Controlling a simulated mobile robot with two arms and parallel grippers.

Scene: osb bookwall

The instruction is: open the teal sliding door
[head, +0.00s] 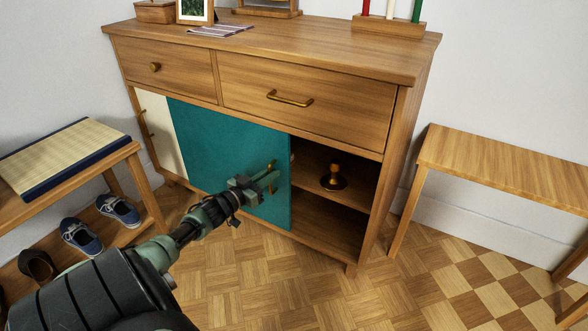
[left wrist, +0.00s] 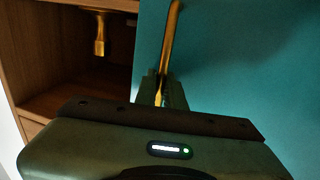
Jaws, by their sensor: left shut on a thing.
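The teal sliding door (head: 215,150) covers the middle of the cabinet front, with the right part of the compartment open beside it. Its upright brass handle (head: 272,168) is near its right edge. My left gripper (head: 266,179) is shut on this handle. In the left wrist view the fingers (left wrist: 157,88) close around the handle (left wrist: 171,45), with the teal door (left wrist: 240,65) behind. My right gripper is in neither view.
A brass object with a dark base (head: 333,178) stands on the shelf inside the open part. A low bench with a mat (head: 62,155) and shoes (head: 118,209) is at left. A wooden table (head: 510,168) is at right. The parquet floor before the cabinet is clear.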

